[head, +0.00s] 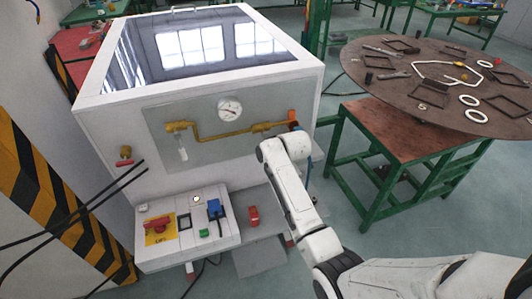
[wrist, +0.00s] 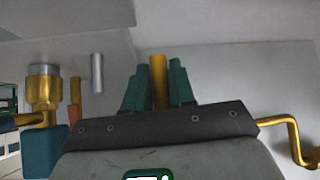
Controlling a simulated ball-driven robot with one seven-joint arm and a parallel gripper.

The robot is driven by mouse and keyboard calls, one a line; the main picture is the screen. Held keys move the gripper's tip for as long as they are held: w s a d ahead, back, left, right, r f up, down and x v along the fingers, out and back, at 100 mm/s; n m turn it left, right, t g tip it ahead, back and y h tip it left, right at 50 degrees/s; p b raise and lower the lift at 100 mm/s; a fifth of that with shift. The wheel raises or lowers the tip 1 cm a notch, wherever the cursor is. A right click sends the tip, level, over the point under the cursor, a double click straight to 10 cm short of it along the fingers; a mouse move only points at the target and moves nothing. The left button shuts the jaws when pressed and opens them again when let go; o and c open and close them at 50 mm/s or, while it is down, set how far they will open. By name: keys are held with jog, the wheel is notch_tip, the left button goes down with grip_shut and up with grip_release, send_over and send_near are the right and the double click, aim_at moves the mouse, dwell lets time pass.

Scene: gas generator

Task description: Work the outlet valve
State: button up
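In the head view a brass pipe (head: 222,135) runs across the white cabinet's grey front panel to a brass valve body (head: 262,127). An orange handle (head: 292,115) stands at the pipe's right end. My gripper (wrist: 158,75) is hidden behind my arm in the head view. In the wrist view its two teal fingers stand on either side of an upright brass bar (wrist: 159,82). The gaps beside the bar are very narrow, and I cannot tell whether the fingers touch it. A brass fitting (wrist: 44,92) and an orange part (wrist: 75,114) show left of the gripper.
A round pressure gauge (head: 229,109) sits above the pipe. The control box (head: 187,226), with a red switch and buttons, juts out below. A round brown table (head: 430,95) with loose parts stands to the right, and green-grey floor (head: 335,220) lies clear between.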

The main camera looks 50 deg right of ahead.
jog(key=o, duration=0.3)
dwell(0.4)
